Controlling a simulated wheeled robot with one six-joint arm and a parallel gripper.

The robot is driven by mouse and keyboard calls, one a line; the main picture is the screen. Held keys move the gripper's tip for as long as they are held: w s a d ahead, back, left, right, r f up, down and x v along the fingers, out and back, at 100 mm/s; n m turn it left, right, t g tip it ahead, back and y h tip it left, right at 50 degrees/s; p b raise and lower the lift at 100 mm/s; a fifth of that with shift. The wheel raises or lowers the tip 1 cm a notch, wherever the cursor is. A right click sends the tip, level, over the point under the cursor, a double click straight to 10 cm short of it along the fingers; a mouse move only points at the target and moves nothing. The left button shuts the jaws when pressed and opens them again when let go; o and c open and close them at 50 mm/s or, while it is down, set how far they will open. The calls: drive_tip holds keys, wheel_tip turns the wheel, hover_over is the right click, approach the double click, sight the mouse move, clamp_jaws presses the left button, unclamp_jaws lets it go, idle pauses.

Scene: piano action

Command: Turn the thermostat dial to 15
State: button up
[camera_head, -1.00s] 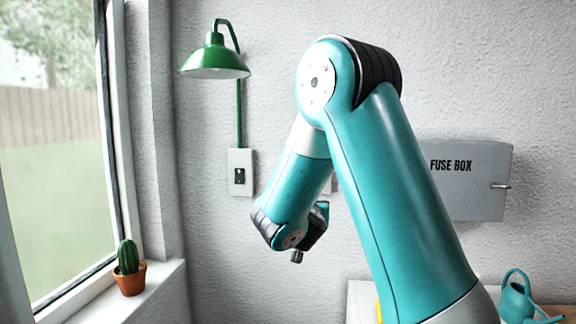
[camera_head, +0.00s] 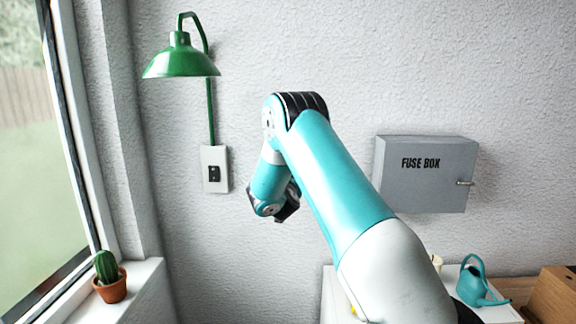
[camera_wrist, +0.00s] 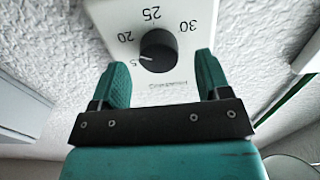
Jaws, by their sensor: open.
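The thermostat (camera_wrist: 180,88) is a white plate on the wall with numbers 20, 25 and 30 around a black round dial (camera_wrist: 160,46). A white mark on the dial points left, toward a numeral ending in 5 that my left finger partly covers. My gripper (camera_wrist: 163,66) is open, with one teal finger on either side of the dial in the wrist view. Gaps show between the fingers and the dial; I cannot tell how far the fingertips are from the plate.
A green lamp (camera_head: 182,60) and a switch (camera_head: 215,170) are on the wall to the left. A grey fuse box (camera_head: 425,180) hangs on the right. A cactus (camera_head: 107,268) stands on the windowsill; a watering can (camera_head: 475,285) stands lower right.

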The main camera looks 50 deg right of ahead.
drive_tip(key=shift+p+x, duration=0.4)
drive_tip(key=shift+x, duration=0.75)
